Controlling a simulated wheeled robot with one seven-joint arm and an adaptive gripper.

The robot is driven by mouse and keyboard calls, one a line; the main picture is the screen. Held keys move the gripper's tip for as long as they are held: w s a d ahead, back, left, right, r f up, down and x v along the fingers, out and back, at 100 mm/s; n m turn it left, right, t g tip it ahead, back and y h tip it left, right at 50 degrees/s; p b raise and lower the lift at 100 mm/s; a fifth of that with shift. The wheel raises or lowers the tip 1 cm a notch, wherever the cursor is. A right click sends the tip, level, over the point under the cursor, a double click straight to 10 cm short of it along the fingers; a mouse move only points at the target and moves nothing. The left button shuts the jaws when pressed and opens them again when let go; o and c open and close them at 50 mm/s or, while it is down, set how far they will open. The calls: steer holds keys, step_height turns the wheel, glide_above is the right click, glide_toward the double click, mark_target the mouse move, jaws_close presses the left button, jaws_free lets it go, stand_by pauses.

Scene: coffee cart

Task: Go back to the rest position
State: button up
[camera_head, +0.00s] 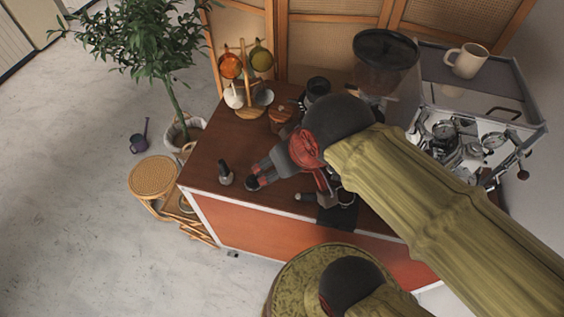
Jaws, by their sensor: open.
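My gripper (259,176) hangs over the brown wooden top of the coffee cart (205,165), left of the middle of the view. Its fingers point left, apart and with nothing seen between them. A small dark upright tool (225,174), perhaps a tamper, stands on the counter just left of the fingertips with a gap between. My arm, in an olive-green sleeve, reaches in from the lower right and hides part of the counter and of the espresso machine (470,140).
A cup stand (247,80) with several cups is at the back. A grinder (385,60) and a mug (466,60) on the machine are right. A black mat (337,218) lies at the front edge.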

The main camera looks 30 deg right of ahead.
stand_by(0.3)
step_height(320, 180, down, 9)
steer(key=b, duration=0.8)
steer(key=shift+r+b, duration=0.15)
steer(key=shift+b, duration=0.25)
